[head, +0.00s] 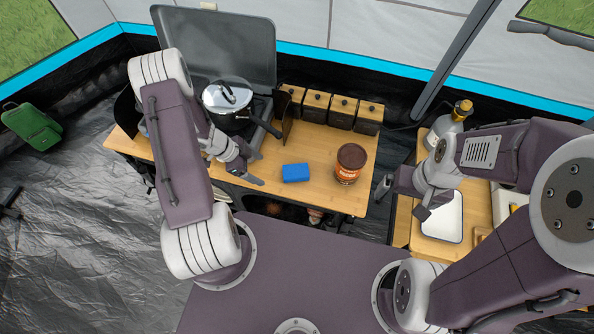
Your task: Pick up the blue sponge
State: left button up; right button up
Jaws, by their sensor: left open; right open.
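The blue sponge (295,173) lies flat on the wooden table (318,196), near its front edge. My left gripper (258,169) is open and empty, to the left of the sponge and apart from it, with its fingers pointing right. My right gripper (401,202) is open over the gap by the right-hand side table, well to the right of the sponge. Nothing hides the sponge.
A brown-lidded jar (350,165) stands right of the sponge. A pot (228,104) sits on the stove behind my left arm. Several wooden canisters (316,105) line the back edge. A white tray (442,218) lies on the side table. The tabletop behind the sponge is clear.

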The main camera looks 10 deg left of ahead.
pick_arm(q)
jog(key=p, duration=0.1)
send_over(295, 171)
jog(key=s+a, duration=0.1)
jog(key=a, duration=0.2)
jog(key=shift+s+a, duration=0.1)
jog(key=shift+d, duration=0.3)
jog(key=x, duration=0.4)
jog(key=shift+f+p, duration=0.3)
jog(key=shift+p, duration=0.05)
jog(key=shift+w+d+f, duration=0.15)
jog(key=shift+w, duration=0.1)
jog(key=c, duration=1.5)
jog(key=shift+c, duration=0.2)
